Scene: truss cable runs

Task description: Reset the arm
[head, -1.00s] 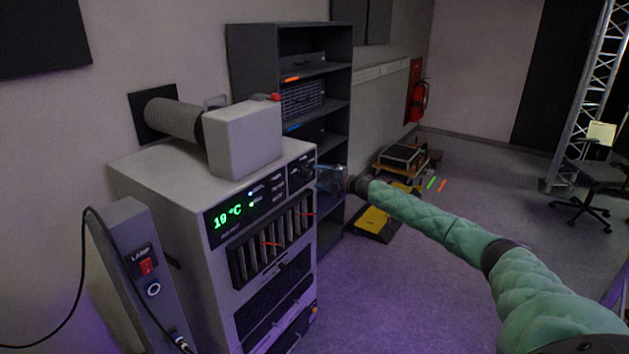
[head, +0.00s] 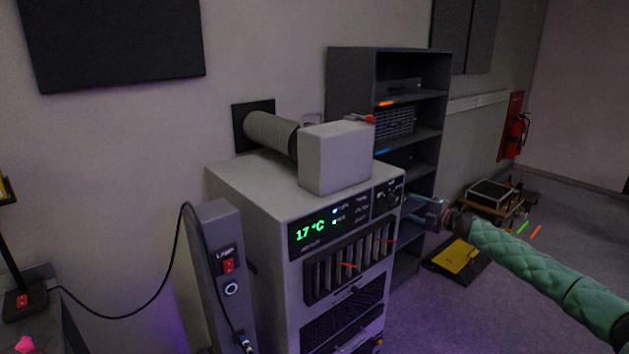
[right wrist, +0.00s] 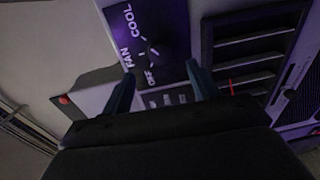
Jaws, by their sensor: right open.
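My right arm, in a green quilted sleeve, comes in from the right in the head view. My right gripper (head: 416,210) is open and empty beside the upper right front of a grey cooling unit (head: 257,193). The unit's display (head: 310,231) reads 17 °C in green. In the right wrist view, my two fingers (right wrist: 160,88) are spread, with the control knob (right wrist: 149,52) showing between and beyond them. The knob's panel has FAN, COOL and OFF marks. I see no contact with the knob. My left gripper is not in view.
A grey post with a LAMP switch (head: 229,265) stands left of the unit, with a black cable running to a lamp base (head: 24,297). A dark shelf (head: 390,65) stands behind. A yellow ramp (head: 460,259) and a loaded cart lie on the floor at right.

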